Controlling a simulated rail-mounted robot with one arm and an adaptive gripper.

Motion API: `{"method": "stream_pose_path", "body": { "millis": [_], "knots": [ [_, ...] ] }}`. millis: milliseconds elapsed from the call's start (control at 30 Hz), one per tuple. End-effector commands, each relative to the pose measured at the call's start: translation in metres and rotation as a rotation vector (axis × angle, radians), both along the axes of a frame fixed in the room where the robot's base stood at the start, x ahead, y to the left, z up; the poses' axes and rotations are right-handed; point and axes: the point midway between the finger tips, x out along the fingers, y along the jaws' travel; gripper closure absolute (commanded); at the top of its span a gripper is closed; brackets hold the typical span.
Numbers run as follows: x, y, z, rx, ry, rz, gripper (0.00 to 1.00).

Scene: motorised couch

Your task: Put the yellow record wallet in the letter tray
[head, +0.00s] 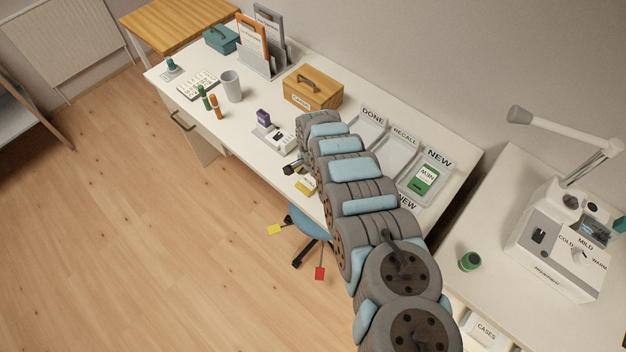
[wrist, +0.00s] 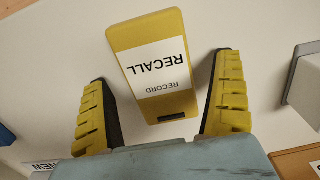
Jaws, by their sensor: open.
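The yellow record wallet (wrist: 155,35) has a white label reading RECORD RECALL, upside down in the wrist view. It lies on the white desk, and a small part shows beside my arm in the head view (head: 306,187). My gripper (wrist: 163,75) is open, with one yellow-padded finger on each side of the wallet's near end and gaps between. In the head view my gripper (head: 297,168) is partly hidden by my arm. The letter tray (head: 398,152) has sections marked DONE, RECALL and NEW. A green wallet (head: 424,178) marked NEW lies in the NEW section.
A blue stool (head: 308,226) stands below the desk's front edge.

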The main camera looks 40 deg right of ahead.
Motion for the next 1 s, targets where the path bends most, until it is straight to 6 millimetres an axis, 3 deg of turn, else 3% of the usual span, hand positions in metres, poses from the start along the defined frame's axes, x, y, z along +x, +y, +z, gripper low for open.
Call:
{"method": "stream_pose_path", "body": {
  "millis": [233,400,500,1000],
  "knots": [
    [0.0,0.0,0.0,0.0,0.001,0.0,0.04],
    [0.0,0.0,0.0,0.0,0.001,0.0,0.53],
    [0.0,0.0,0.0,0.0,0.001,0.0,0.76],
    [0.0,-0.001,0.011,-0.001,0.002,0.002,0.77]
  ]
}}
